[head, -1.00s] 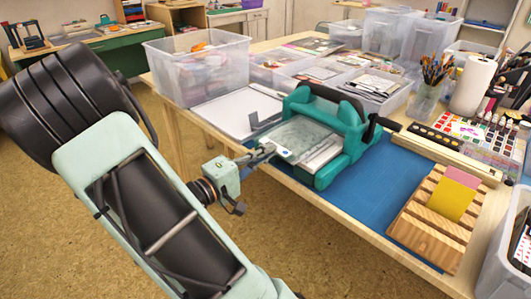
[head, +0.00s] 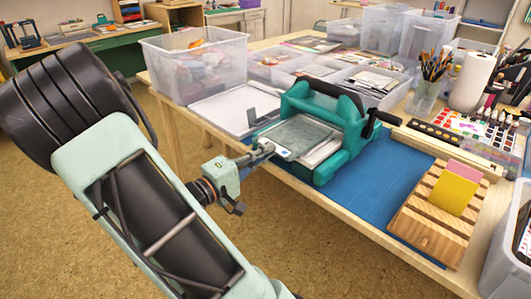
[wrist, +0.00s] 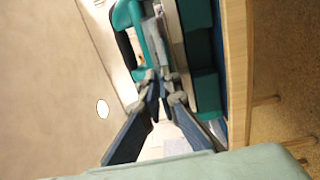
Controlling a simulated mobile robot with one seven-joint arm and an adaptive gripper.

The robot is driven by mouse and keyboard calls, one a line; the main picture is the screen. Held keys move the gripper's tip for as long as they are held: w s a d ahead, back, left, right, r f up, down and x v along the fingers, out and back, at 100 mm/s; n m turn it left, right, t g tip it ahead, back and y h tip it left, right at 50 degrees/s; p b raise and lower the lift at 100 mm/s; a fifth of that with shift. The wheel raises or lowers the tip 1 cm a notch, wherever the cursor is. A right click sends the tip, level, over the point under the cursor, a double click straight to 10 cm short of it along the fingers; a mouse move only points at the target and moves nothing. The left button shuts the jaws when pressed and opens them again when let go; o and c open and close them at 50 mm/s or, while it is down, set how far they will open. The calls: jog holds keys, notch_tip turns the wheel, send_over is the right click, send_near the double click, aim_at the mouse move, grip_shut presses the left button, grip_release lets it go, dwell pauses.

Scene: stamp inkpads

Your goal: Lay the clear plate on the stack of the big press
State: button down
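The big press (head: 292,104) is teal with a black crank handle and stands on the blue mat at the table's left part; it also shows in the wrist view (wrist: 127,15). The clear plate (head: 302,133) is a see-through sheet with a pale rim, over the press bed at its front left. A white layer of the stack (head: 322,152) shows beside and under it. My gripper (head: 268,150) reaches in from the left, its fingers closed in on the plate's near left edge. In the wrist view the fingertips (wrist: 163,90) are close together at that edge. Contact between plate and stack is hard to tell.
A wooden rack (head: 430,232) with pink and yellow cards stands at the right on the blue mat (head: 375,190). A white sheet or tray (head: 222,108) lies left of the press. Clear bins (head: 195,68) stand behind. The table's front edge runs close below the press.

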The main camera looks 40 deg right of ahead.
jog(key=shift+f+b, duration=0.4)
jog(key=shift+b, duration=0.05)
dwell(0.6)
jog(key=c, duration=2.1)
grip_release()
jog(key=shift+a, duration=0.1)
jog(key=shift+s+a, duration=0.2)
jog(key=shift+a, duration=2.2)
jog(key=shift+a, duration=0.1)
jog(key=a, duration=0.8)
jog(key=s+a, duration=0.1)
jog(key=a, duration=0.2)
jog(key=shift+a+f, duration=0.2)
jog(key=shift+a, duration=0.2)
